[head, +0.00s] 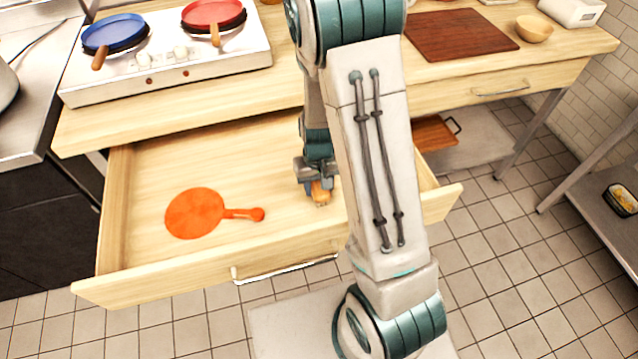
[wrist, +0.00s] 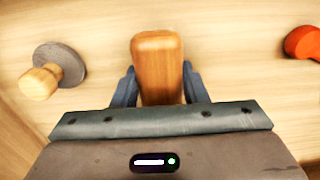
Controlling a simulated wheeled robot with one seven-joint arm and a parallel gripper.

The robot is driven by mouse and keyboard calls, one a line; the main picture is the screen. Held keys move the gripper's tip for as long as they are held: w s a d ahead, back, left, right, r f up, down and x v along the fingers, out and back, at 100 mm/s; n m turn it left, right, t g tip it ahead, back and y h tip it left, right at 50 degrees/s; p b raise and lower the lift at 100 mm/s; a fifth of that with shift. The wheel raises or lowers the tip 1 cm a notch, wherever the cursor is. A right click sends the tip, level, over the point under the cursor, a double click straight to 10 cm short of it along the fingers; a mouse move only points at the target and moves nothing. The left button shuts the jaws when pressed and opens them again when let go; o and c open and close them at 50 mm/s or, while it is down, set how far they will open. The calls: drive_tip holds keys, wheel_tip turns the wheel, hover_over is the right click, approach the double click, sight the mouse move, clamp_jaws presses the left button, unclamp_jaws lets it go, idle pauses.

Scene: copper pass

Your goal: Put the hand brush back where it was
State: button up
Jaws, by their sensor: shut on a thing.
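My gripper (head: 316,185) reaches down into the open wooden drawer (head: 115,215), in its right part. It is shut on a wooden piece (head: 321,193), which looks like the handle of the hand brush. In the wrist view this wooden handle (wrist: 158,65) stands between the two fingers, over the drawer floor. Bristles do not show in either view. I cannot tell whether the brush touches the drawer floor. My arm hides part of the drawer's right side in the head view.
An orange paddle-shaped thing (head: 195,213) lies in the drawer left of my gripper; its handle end also shows in the wrist view (wrist: 303,42). A grey disc with a wooden knob (wrist: 58,66) lies at the wrist view's left. Pans (head: 115,33) stand on the stove above.

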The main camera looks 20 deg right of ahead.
sight(318, 182)
drive_tip(key=shift+f, duration=0.2)
drive_tip(key=o, duration=0.9)
drive_tip(key=shift+o, duration=0.2)
drive_tip(key=shift+r, duration=0.1)
wheel_tip(318, 182, up, 12)
drive_tip(key=p, duration=0.1)
drive_tip(key=s+r+t, duration=0.2)
drive_tip(key=s+r, duration=1.1)
drive_tip(key=shift+t, duration=0.4)
drive_tip(key=shift+d, duration=0.1)
